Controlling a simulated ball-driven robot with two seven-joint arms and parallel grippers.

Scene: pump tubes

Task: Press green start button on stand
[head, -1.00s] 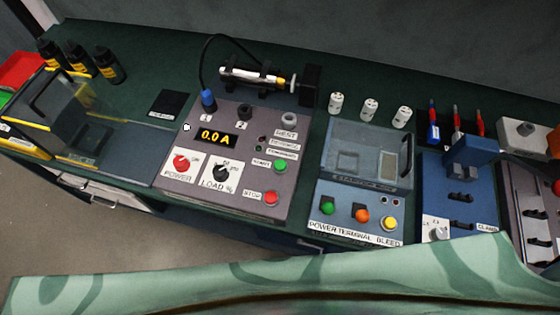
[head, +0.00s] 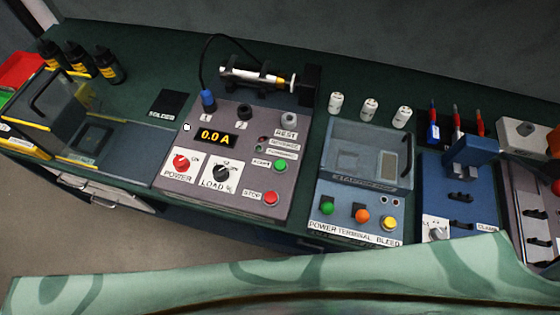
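The grey stand panel (head: 232,200) sits on the bench left of centre in the head view. Its green button (head: 280,165) is at the panel's right side, beside a small label that seems to read START. A red STOP button (head: 270,198) is below it. The panel also has a red power switch (head: 181,162), a black load knob (head: 221,174) and a yellow display (head: 215,138) reading 0.0 A. Neither of my grippers is in view, and nothing covers the green button.
A blue-grey box (head: 362,160) to the right has another green button (head: 327,208), an orange one and a yellow one. A pump tube (head: 250,75) lies in a holder behind the panel. White cylinders (head: 369,109) stand behind the box. Pale green patterned fabric (head: 250,278) fills the foreground.

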